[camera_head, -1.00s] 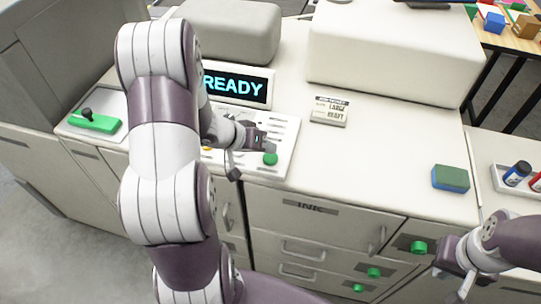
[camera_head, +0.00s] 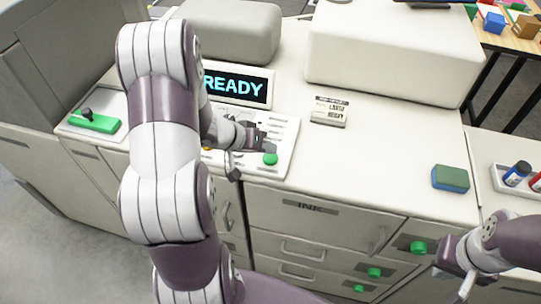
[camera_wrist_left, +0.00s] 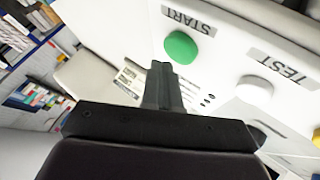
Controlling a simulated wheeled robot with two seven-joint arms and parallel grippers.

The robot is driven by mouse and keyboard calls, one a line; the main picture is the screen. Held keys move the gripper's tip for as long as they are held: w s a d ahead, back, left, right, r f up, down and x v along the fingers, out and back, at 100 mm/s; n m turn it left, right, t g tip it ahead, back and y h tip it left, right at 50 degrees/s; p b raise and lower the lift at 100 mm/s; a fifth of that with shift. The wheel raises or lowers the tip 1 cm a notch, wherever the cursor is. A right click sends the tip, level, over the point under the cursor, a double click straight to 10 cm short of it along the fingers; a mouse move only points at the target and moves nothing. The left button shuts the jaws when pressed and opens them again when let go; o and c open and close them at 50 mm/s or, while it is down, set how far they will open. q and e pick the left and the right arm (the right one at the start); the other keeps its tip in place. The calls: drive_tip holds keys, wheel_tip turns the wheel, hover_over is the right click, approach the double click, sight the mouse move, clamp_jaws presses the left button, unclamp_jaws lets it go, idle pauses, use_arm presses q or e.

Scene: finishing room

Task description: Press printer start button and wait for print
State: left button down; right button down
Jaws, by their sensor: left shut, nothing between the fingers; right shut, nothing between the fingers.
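The printer's control panel (camera_head: 283,137) lies below a dark display (camera_head: 238,85) that reads "READY". A green button (camera_head: 270,159) is at the panel's right end; in the left wrist view the green button (camera_wrist_left: 181,47) carries the label "START". A white button (camera_wrist_left: 254,91) labelled "TEST" is beside it. My right gripper (camera_head: 451,275) is shut and empty at the lower right.
A small card holder (camera_head: 330,111) stands right of the panel. A blue and green sponge (camera_head: 450,178) and a tray of bottles (camera_head: 503,184) are further right. A drawer labelled "INK" (camera_head: 320,218) is below the counter. The counter's middle is clear.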

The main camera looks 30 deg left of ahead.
sight(267, 158)
use_arm(q)
drive_tip(key=shift+f, duration=0.35)
drive_tip(key=shift+f, duration=0.35)
idle(0.5)
drive_tip(key=shift+r, duration=0.1)
drive_tip(key=shift+r+p, duration=0.7)
drive_tip(key=shift+p, duration=0.6)
wheel_tip(267, 158, up, 5)
drive_tip(key=p, duration=0.6)
idle(4.5)
